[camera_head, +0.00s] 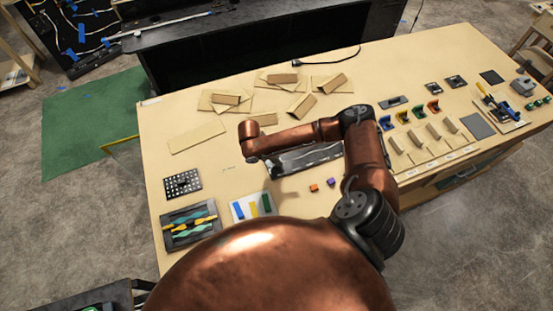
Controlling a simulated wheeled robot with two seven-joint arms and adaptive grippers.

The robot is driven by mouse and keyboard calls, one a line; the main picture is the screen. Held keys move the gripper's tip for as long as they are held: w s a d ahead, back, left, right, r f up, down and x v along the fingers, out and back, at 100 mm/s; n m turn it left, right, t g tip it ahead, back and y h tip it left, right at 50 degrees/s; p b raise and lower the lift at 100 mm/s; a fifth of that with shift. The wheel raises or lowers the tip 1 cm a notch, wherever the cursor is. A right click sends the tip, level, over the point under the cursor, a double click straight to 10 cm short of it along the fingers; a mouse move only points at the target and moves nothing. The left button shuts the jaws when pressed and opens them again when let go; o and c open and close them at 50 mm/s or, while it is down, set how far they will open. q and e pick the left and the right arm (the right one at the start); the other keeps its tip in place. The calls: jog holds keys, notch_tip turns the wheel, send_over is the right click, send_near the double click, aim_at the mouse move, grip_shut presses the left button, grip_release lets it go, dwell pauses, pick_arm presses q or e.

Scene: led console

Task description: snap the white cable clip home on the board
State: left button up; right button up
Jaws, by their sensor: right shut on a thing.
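My right arm reaches across the table and bends to the left. My right gripper (252,160) is small and dark at the arm's end, low over the table, left of the grey panel. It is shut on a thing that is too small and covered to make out. A long grey panel (305,160), which may be the board, lies under my forearm and is partly hidden by it. I cannot pick out the white cable clip. My left gripper is out of view.
Orange (314,188) and purple (331,182) blocks lie near the panel. A black perforated plate (182,184), a dark tray (190,225) and a white sheet with coloured bars (251,207) are at left. Cardboard pieces (225,100) lie behind; several small parts fill the right side.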

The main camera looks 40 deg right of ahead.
jog(key=shift+f, duration=0.45)
dwell(0.5)
dwell(0.3)
jog(key=o, duration=0.9)
jog(key=shift+c, duration=0.2)
jog(key=v, duration=1.2)
